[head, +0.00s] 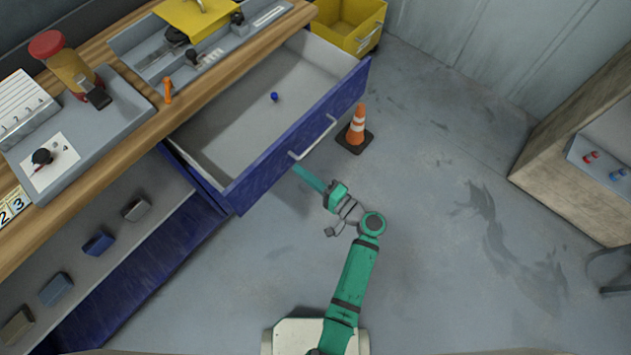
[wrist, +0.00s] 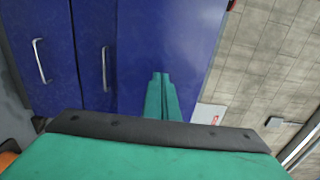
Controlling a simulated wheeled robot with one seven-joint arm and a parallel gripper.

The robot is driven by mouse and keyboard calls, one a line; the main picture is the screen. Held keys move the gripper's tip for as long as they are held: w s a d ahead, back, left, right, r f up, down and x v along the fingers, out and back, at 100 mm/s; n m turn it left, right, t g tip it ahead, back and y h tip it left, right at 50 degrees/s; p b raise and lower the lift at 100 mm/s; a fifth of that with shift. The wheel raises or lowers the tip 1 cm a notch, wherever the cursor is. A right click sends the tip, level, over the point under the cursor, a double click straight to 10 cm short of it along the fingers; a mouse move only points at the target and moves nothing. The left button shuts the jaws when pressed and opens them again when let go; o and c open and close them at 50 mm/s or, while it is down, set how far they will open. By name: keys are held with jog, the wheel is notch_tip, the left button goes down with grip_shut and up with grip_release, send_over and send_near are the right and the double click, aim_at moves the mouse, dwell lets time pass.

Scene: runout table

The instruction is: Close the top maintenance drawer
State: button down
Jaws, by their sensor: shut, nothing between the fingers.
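The top drawer (head: 270,105) is blue with a grey inside and is pulled far out from the workbench in the head view. A small blue ball (head: 274,96) lies in it. Its front carries a pale bar handle (head: 312,140). My gripper (head: 297,169) is shut and empty, its teal fingers pointing at the drawer front just below and left of the handle in the picture. In the wrist view the shut fingertips (wrist: 161,75) point at a plain blue panel. I cannot tell whether they touch it. Two bar handles show on blue fronts to the left there.
An orange traffic cone (head: 356,130) stands on the floor close to the drawer's front. A yellow bin (head: 348,24) stands behind the drawer. The wooden benchtop (head: 150,110) holds trays and tools. Open floor lies to the right, up to a wooden cabinet (head: 575,150).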

aim_at(285, 159)
jog(key=shift+x, duration=2)
jog(key=shift+w, duration=0.1)
